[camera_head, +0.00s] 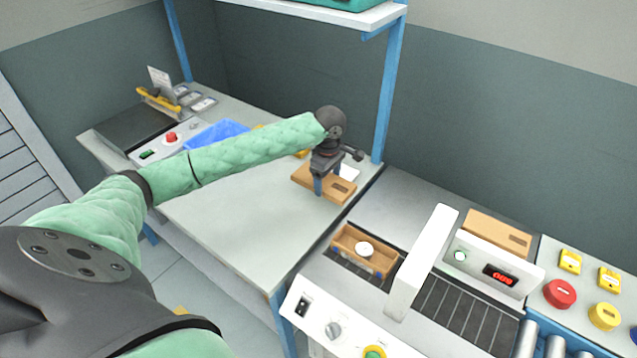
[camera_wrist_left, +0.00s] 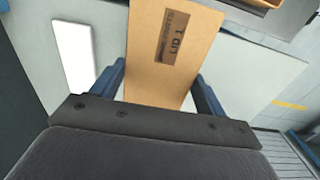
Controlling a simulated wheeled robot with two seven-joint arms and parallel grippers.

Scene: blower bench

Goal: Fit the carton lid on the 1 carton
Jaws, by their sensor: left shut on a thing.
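The carton lid (camera_head: 337,190), a flat brown cardboard piece, is at the right back of the bench, under my left gripper (camera_head: 325,188). In the left wrist view the lid (camera_wrist_left: 168,60), printed "LID 1", lies between the two blue fingers of my left gripper (camera_wrist_left: 160,88), which is shut on it. I cannot tell whether the lid touches the bench. An open brown carton (camera_head: 344,239) with a round white item (camera_head: 365,249) inside stands on the conveyor machine, to the right of and nearer than the lid. My right gripper is not in view.
A white arch (camera_head: 422,262) stands over the belt just right of the carton. Another brown cardboard piece (camera_head: 497,232) lies behind the red display. A blue shelf post (camera_head: 390,90) rises close behind my gripper. A blue tray (camera_head: 217,134) sits further left; the bench middle (camera_head: 245,205) is clear.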

